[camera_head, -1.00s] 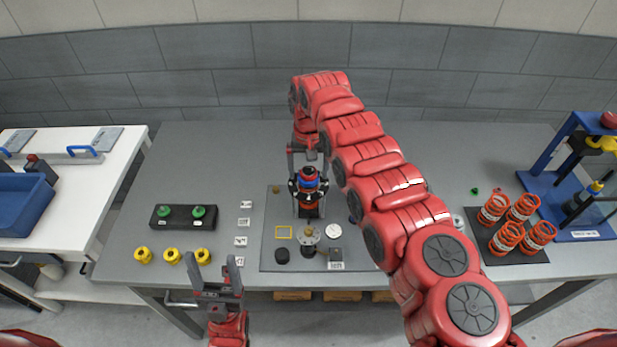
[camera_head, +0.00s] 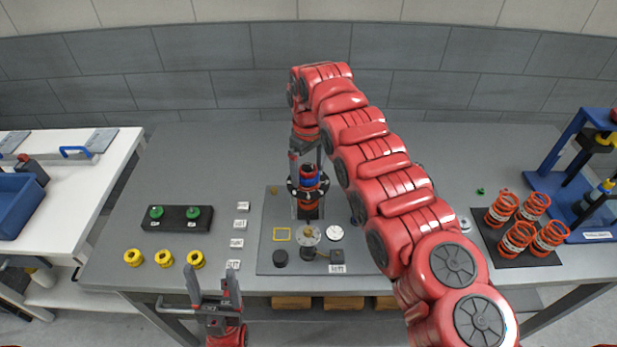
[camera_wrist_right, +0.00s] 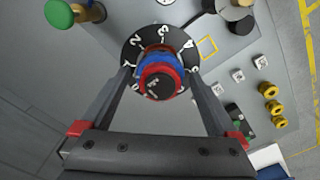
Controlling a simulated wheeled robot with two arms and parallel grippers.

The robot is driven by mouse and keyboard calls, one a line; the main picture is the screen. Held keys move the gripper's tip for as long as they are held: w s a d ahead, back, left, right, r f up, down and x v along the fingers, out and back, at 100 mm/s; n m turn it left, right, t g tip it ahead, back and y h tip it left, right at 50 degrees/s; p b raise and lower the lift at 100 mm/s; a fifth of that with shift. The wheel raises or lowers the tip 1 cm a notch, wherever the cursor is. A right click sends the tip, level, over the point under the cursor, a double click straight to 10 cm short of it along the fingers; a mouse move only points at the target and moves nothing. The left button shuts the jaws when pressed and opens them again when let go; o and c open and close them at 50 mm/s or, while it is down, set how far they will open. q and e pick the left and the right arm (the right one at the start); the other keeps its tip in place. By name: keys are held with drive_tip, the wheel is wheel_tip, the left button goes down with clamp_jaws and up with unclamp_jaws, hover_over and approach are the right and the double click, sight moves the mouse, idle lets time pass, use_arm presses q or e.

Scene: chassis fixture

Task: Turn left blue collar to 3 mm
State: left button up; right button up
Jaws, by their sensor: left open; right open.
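The blue collar (camera_head: 309,182) sits on an upright post, under a red cap (camera_head: 308,170) and above a black dial with white numerals (camera_head: 296,188). The right wrist view shows the collar (camera_wrist_right: 148,66), the red cap (camera_wrist_right: 160,80) and part of the dial (camera_wrist_right: 133,47) from above. My right gripper (camera_wrist_right: 165,88) is open, its fingers on either side of the collar with gaps visible; in the head view it also straddles the post (camera_head: 307,163). The dial reading is too small to tell. My left gripper (camera_head: 212,288) is open and empty at the table's front edge.
Yellow rings (camera_head: 164,258) and a black block with green knobs (camera_head: 172,226) lie left. Orange springs (camera_head: 517,235) stand right. My right arm hides part of the mat.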

drive_tip(key=n, duration=1.4)
drive_tip(key=shift+c, duration=0.2)
drive_tip(key=c, duration=1.3)
drive_tip(key=shift+f+m+b, duration=0.2)
drive_tip(key=shift+m+b, duration=0.65)
drive_tip(key=shift+m, duration=0.35)
drive_tip(key=m+b, duration=0.2)
drive_tip(key=m, duration=0.3)
drive_tip(key=m+b, duration=0.1)
drive_tip(key=m, duration=0.4)
drive_tip(key=shift+r, duration=0.1)
drive_tip(key=m, duration=0.4)
drive_tip(key=shift+m+b, duration=0.4)
